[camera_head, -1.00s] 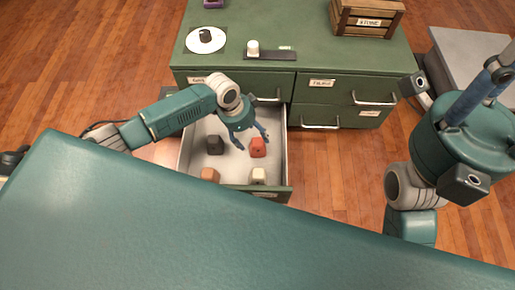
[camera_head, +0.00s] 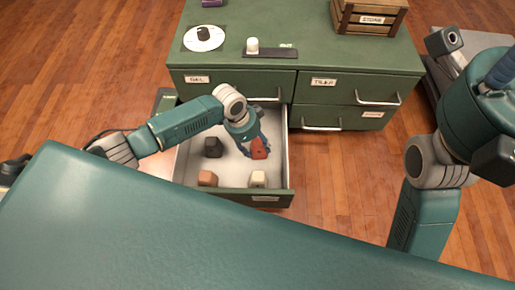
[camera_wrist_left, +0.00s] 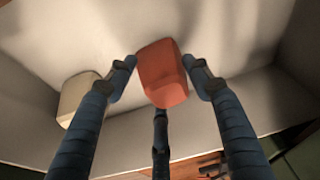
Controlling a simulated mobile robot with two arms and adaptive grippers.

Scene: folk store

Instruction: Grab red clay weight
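The red clay weight (camera_head: 259,149) is a small rounded block over the open drawer, tilted in the head view. In the left wrist view the red weight (camera_wrist_left: 162,75) sits between the fingertips. My left gripper (camera_head: 253,140) reaches down into the drawer. Its fingers (camera_wrist_left: 161,70) are closed around the weight, two at its sides and one at its near end. Whether the weight is clear of the drawer floor is hard to tell. My right gripper is out of view.
The drawer (camera_head: 228,177) also holds a black weight (camera_head: 212,147), an orange-brown one (camera_head: 207,178) and a cream one (camera_head: 258,179). Its walls surround the gripper.

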